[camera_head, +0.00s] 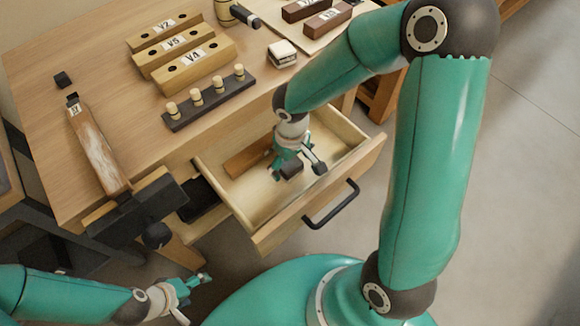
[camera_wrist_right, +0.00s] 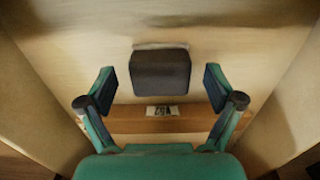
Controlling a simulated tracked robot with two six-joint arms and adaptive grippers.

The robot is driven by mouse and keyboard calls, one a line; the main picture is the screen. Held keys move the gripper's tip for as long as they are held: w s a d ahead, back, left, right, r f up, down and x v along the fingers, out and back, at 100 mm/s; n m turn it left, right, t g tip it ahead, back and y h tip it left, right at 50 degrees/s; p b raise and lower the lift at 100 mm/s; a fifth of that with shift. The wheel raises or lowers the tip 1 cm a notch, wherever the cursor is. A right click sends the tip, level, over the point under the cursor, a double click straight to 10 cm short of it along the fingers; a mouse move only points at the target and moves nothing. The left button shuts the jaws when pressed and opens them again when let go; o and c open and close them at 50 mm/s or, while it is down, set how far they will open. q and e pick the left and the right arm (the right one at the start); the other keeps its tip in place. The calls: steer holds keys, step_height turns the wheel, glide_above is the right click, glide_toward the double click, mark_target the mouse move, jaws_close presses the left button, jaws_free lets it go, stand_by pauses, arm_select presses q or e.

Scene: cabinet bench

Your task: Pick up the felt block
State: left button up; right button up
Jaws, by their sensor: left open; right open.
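A dark grey block, which looks like the felt block (camera_wrist_right: 160,72), lies on the drawer floor, with a pale strip along its far edge. In the head view the block (camera_head: 291,170) shows partly behind my right gripper (camera_head: 298,172). That gripper reaches down into the open drawer (camera_head: 318,217). In the wrist view my right gripper (camera_wrist_right: 160,92) is open and empty, with one finger on each side of the block's near part and gaps on both sides. I cannot tell its exact height above the drawer floor. My left gripper (camera_head: 192,297) is open and empty, low beside the bench.
A brown wooden bar (camera_wrist_right: 130,122) with a white label lies in the drawer close to the block. The drawer walls stand around my right gripper. Labelled wooden blocks (camera_head: 190,66), a dark peg rack (camera_head: 209,103) and a pale block (camera_head: 282,54) stand on the bench top.

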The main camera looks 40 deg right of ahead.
mark_target(291, 164)
steer(key=shift+f, duration=0.5)
steer(key=shift+c, duration=0.2)
steer(key=c, duration=1.2)
steer(key=shift+r, duration=0.15)
step_height(291, 164, up, 20)
steer(key=p, duration=0.3)
